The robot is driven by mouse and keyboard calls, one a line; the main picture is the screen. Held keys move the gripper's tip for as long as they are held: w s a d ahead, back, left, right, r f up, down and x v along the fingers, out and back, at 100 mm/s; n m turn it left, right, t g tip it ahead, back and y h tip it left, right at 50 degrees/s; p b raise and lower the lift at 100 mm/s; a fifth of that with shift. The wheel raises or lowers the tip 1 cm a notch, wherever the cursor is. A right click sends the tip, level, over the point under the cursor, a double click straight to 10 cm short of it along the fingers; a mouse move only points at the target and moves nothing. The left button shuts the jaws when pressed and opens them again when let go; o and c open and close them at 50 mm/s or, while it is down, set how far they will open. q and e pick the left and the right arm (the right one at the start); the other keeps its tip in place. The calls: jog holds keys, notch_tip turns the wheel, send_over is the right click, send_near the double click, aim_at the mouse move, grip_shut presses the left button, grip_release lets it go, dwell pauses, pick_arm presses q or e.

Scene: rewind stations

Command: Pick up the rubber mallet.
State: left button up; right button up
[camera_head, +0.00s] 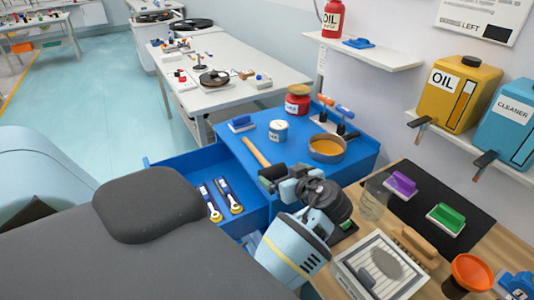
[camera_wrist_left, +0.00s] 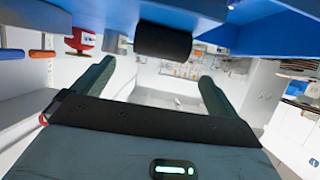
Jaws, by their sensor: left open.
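The rubber mallet lies on the blue cart top, with its wooden handle (camera_head: 256,152) pointing to the back left and its black head (camera_head: 270,176) at the front edge. In the left wrist view the black head (camera_wrist_left: 163,40) shows at the top, between the lines of the two fingers and a little beyond them. My left gripper (camera_head: 285,182) is open and empty, close beside the head in the head view. Whether a finger touches it cannot be told. My right gripper is in neither view.
The blue cart top (camera_head: 230,143) also holds a red jar (camera_head: 297,99), a white tin (camera_head: 278,131), a bowl (camera_head: 327,148) and upright tools. An open blue drawer (camera_head: 178,163) holds two rollers. A wooden bench (camera_head: 490,245) with a tray (camera_head: 348,268) is at right.

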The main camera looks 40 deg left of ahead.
aim_at(274, 169)
pick_arm(q)
jog(key=shift+x, duration=0.95)
jog(key=shift+w, duration=0.15)
jog(key=shift+w+a+f, duration=0.1)
jog(key=shift+a+f, duration=0.05)
jog(key=shift+a, duration=0.35)
jog(key=p+x, duration=0.1)
jog(key=x, duration=0.2)
jog(key=shift+a+f, duration=0.15)
jog(key=shift+a, duration=0.05)
jog(key=shift+w+a+f, duration=0.15)
jog(key=shift+a+f, duration=0.05)
jog(key=shift+a, duration=0.05)
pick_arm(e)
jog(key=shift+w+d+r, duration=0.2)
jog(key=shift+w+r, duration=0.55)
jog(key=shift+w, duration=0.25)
